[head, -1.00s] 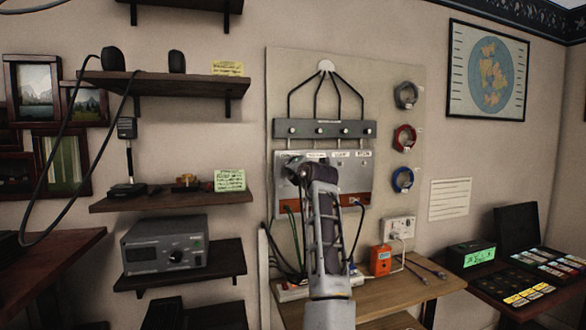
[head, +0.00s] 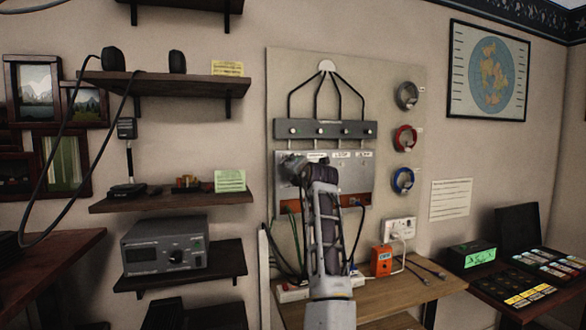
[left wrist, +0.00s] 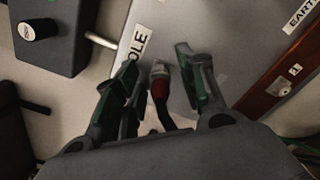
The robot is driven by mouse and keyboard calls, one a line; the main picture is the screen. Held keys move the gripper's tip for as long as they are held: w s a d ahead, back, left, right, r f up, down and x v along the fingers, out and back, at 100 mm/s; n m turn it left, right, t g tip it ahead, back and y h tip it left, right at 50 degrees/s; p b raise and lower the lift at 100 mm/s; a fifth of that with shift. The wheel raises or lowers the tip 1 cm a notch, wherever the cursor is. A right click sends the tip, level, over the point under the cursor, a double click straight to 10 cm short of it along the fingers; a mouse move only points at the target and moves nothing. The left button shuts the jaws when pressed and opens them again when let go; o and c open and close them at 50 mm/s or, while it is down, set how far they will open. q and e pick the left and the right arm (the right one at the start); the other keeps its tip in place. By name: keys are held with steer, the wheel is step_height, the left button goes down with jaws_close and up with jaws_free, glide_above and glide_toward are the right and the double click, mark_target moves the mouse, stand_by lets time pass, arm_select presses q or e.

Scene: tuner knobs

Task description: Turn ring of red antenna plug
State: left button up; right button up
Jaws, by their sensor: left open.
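The red antenna plug (left wrist: 158,88) shows in the left wrist view, with a red body, a pale metal ring (left wrist: 159,70) and a dark cable. It sits at the grey panel, below a label ending in "OLE". My left gripper (left wrist: 157,62) is open, with one finger on each side of the plug. I cannot tell whether either finger touches it. In the head view my left gripper (head: 290,166) is at the upper left of the grey panel (head: 358,178) and hides the plug. My right gripper is not in view.
A dark box with several white knobs (head: 326,130) is mounted above the panel. Grey, red (head: 405,138) and blue (head: 402,180) rings hang at the right of the board. A wooden shelf (head: 400,290) with an orange box (head: 381,260) is below. An "EARTH" label is at the wrist view's upper right.

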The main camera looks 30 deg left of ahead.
arm_select(q)
steer(key=shift+d, duration=0.1)
steer(key=v, duration=0.8)
stand_by(0.4)
steer(key=shift+d+f, duration=0.1)
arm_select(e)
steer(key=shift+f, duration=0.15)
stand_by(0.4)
arm_select(q)
step_height(320, 180, up, 10)
steer(key=p, duration=1)
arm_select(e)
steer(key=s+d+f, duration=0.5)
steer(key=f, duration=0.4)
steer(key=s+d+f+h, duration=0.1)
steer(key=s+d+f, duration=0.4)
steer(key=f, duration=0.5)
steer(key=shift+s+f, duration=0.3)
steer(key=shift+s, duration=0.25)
